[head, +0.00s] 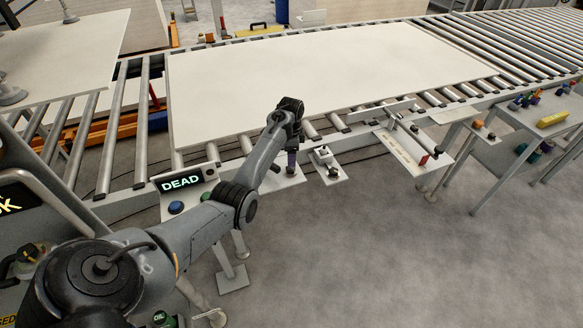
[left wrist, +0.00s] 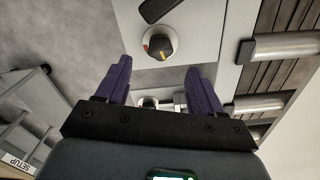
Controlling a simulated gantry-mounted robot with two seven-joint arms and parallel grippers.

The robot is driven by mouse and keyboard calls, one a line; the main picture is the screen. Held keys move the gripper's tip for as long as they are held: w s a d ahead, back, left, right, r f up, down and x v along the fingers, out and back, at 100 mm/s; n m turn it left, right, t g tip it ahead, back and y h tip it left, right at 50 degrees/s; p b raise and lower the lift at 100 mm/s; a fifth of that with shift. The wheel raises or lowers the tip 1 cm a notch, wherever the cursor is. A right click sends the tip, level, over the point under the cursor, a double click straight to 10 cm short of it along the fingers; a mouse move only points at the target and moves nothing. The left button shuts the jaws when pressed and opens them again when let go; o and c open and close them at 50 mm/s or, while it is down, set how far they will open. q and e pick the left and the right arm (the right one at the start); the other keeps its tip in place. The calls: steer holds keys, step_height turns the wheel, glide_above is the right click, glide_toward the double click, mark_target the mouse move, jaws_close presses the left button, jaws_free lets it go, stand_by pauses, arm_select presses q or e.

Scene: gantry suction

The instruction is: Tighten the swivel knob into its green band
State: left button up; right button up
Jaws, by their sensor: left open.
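My left gripper (head: 291,168) hangs fingers-down over a small grey plate beside the conveyor's front rail. In the left wrist view, its two purple fingers (left wrist: 160,75) are apart with nothing between them. A round dark knob with a pale rim (left wrist: 158,42) sits on a light plate just beyond the fingertips, apart from them. Yellow and red marks show at the knob's edge; I cannot make out a green band. In the head view I cannot pick out this knob by the gripper. My right gripper is not in view.
A panel reading DEAD (head: 181,182), with a blue button (head: 176,207), stands left of the gripper. A small bracket (head: 325,158) is to the right. A large pale board (head: 320,75) lies on the rollers behind. The floor at right front is clear.

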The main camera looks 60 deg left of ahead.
mark_target(290, 170)
arm_select(q)
steer(key=shift+f+b, duration=0.65)
steer(key=shift+f, duration=2.5)
steer(key=c, duration=1.1)
steer(key=shift+o, duration=0.2)
steer(key=shift+r+m+p, duration=0.2)
steer(key=shift+m+p, duration=0.5)
steer(key=shift+p, duration=0.05)
steer(key=shift+m+p, duration=0.5)
steer(key=shift+m, duration=0.2)
steer(key=shift+f+m+p, duration=0.1)
steer(key=shift+m+p, duration=0.3)
steer(key=shift+m, duration=1.3)
steer(key=o, duration=1.1)
steer(key=shift+c, duration=0.2)
